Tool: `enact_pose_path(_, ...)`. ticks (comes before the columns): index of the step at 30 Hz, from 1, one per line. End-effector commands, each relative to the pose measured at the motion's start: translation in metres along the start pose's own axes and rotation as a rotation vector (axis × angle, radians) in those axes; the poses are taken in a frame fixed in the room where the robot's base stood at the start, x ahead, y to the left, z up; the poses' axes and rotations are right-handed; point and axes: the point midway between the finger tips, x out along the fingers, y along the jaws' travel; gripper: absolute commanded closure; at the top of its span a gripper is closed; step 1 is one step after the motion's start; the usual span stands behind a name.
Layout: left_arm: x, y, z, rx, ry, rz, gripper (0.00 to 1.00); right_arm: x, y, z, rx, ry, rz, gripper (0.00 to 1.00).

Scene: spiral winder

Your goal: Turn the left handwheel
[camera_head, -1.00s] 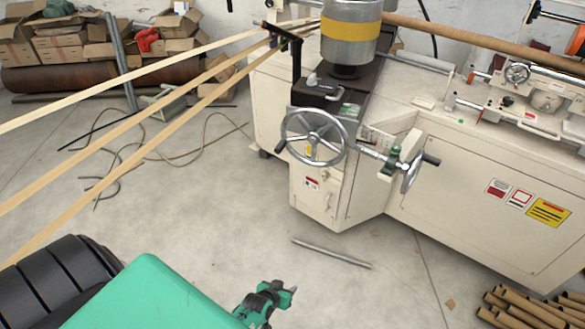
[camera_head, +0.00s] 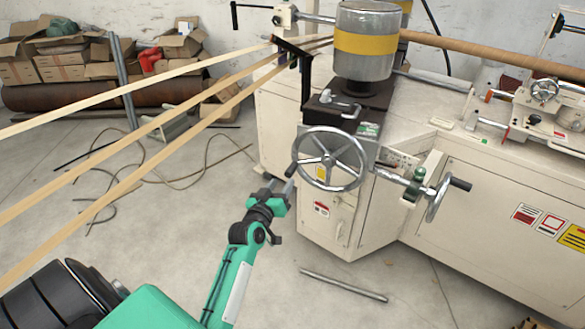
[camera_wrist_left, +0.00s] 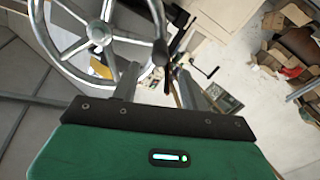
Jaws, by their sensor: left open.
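The left handwheel (camera_head: 331,158) is a silver spoked wheel on the front of the cream machine. Its black handle (camera_head: 291,170) is at the lower left of the rim. In the left wrist view the wheel (camera_wrist_left: 99,33) fills the upper left, with the dark handle (camera_wrist_left: 160,52) at its right side. My left gripper (camera_head: 279,187) is open, just left of and below the handle in the head view. In the left wrist view its two fingers (camera_wrist_left: 158,80) point toward the handle, which appears between them. I cannot tell whether they touch it. My right gripper is not in view.
A smaller handwheel (camera_head: 438,198) with a black handle sticks out to the right on a shaft. A metal rod (camera_head: 343,285) lies on the floor below. Paper strips (camera_head: 150,120) cross the left side toward the machine. Cardboard boxes (camera_head: 65,65) stand at the back left.

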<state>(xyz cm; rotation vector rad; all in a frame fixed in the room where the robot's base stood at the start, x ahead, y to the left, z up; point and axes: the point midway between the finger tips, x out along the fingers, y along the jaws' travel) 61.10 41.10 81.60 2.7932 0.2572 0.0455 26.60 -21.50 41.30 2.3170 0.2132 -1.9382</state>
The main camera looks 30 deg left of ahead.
Motion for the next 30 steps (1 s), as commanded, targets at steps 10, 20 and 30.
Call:
enact_pose_path(10,0.062,0.000,0.000,0.001,0.000,0.000,0.56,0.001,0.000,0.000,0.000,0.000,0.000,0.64)
enact_pose_path(20,0.093,0.000,0.001,0.001,-0.001,-0.001,0.56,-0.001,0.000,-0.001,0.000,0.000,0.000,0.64)
enact_pose_path(30,0.095,0.000,0.001,0.001,-0.001,-0.001,0.58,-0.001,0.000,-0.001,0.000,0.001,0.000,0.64)
